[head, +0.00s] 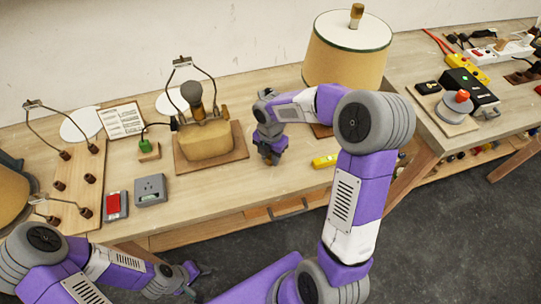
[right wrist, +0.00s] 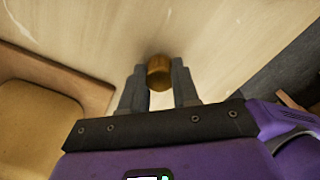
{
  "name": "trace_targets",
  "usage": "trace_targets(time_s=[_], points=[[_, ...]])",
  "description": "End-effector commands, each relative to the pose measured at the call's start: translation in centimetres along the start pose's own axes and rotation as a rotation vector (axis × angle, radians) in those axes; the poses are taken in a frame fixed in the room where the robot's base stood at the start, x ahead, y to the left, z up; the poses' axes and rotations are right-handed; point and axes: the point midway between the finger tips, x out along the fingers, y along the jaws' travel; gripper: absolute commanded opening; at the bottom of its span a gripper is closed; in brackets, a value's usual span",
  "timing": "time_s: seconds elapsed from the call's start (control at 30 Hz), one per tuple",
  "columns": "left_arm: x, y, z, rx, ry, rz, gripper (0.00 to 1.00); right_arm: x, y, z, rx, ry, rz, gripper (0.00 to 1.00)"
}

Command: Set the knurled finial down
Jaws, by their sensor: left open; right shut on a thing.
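The knurled finial (right wrist: 159,72) is a small brass-brown cylinder between the fingertips of my right gripper (right wrist: 159,82) in the right wrist view. My right gripper (head: 272,158) is shut on it, low over the table, right of the lamp with the wooden base (head: 207,143). In the head view the finial is hidden by the gripper. I cannot tell whether it touches the tabletop. My left gripper (head: 194,274) is open and empty, in front of the table's front edge at the lower left.
A wooden board (head: 240,152) carries the lamp base. A shaded lamp (head: 345,50) stands behind my right arm. A yellow object (head: 324,161) lies near the front edge. A grey socket box (head: 150,190) and red switch (head: 116,204) sit left. Bare tabletop lies around my right gripper.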

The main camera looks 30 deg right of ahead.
Motion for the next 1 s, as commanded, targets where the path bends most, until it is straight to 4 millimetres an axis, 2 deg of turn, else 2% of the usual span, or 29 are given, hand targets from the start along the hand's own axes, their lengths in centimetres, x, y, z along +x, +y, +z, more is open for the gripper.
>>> trace_targets(time_s=[0.07, 0.1, 0.27, 0.53, 0.67, 0.77, 1.0], points=[[0.1, -0.1, 0.0, 0.0, 0.0, 0.0, 0.43, 0.3, 0.0, 0.0, 0.0, 0.0, -0.001, 0.0], [0.1, -0.1, 0.0, 0.0, 0.0, 0.0, 0.43, 0.4, 0.0, 0.0, 0.0, 0.0, -0.001, 0.32], [0.1, 0.0, 0.0, 0.0, 0.0, 0.0, 0.43, 0.3, 0.0, 0.0, 0.0, 0.0, -0.001, 0.56], [0.1, 0.0, 0.0, 0.0, 0.0, 0.0, 0.43, 0.2, 0.0, 0.0, 0.0, 0.0, 0.0, 0.56], [-0.3, 0.1, 0.0, 0.0, 0.0, 0.0, 0.43, -0.8, 0.0, 0.0, 0.001, -0.001, 0.002, 0.56], [-1.0, 0.4, 0.0, 0.0, 0.0, 0.0, 0.43, -2.5, 0.0, 0.1, 0.001, -0.002, 0.002, 0.56], [-2.7, 1.0, 0.1, 0.0, 0.0, 0.0, 0.43, -7.9, 0.1, 0.1, 0.001, -0.003, 0.003, 0.56]])
